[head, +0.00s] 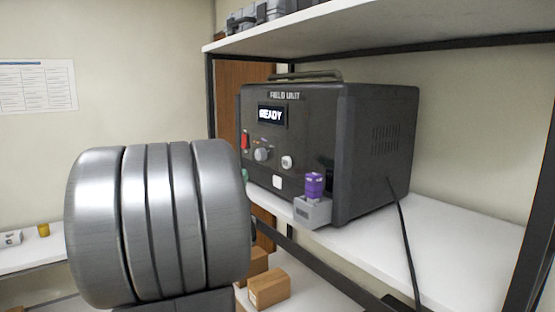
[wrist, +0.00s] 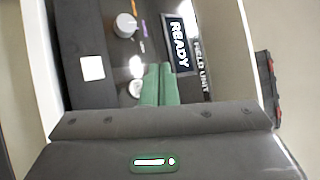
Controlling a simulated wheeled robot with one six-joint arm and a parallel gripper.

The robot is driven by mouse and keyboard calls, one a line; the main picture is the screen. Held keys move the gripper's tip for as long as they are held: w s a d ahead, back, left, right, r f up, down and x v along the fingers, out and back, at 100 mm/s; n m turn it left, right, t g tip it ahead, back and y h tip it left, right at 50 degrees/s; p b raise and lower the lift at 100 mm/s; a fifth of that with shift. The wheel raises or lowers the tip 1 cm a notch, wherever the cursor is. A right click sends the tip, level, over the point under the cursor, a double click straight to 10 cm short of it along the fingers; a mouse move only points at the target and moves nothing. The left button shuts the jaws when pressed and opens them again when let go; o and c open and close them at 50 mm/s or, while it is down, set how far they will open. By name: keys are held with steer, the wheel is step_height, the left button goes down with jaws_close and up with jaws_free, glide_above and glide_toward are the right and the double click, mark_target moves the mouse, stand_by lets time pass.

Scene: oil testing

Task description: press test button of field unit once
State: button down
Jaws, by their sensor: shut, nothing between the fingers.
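The field unit (head: 375,150) is a dark box on a white shelf, its display (head: 272,115) reading READY. A round pale button (head: 287,162) sits on its front, right of a grey knob (head: 262,154); I cannot read its marking. In the wrist view the unit's face appears turned sideways, with the round button (wrist: 136,88) partly visible beside my gripper (wrist: 159,70). My gripper's green fingers are shut together, empty, and point at the face between button and display. Whether they touch it, I cannot tell. In the head view my arm hides most of the gripper.
A purple-capped vial (head: 314,186) stands in a grey holder (head: 313,212) at the unit's lower front. A red switch (head: 245,140) is left of the knob. A shelf board (head: 400,25) hangs above, and a black cable (head: 402,235) runs down the right. Cardboard boxes (head: 268,288) lie below.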

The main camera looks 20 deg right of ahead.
mark_target(286, 163)
steer(key=shift+s+d+r+m+g+h, duration=0.2)
steer(key=shift+r+m+h, duration=0.2)
steer(key=shift+m+h, duration=0.2)
steer(key=shift+s+d+r+m+g+h, duration=0.1)
steer(key=shift+r+m+g+h, duration=0.1)
steer(key=shift+r+m+h, duration=0.3)
steer(key=shift+f, duration=0.15)
steer(key=w+d, duration=0.3)
steer(key=d, duration=0.5)
steer(key=shift+p, duration=0.3)
steer(key=shift+w+d+f+b, duration=0.1)
steer(key=shift+d+b, duration=0.15)
steer(key=shift+b, duration=0.2)
stand_by(0.9)
steer(key=shift+d+b, duration=0.2)
steer(key=shift+b, duration=0.1)
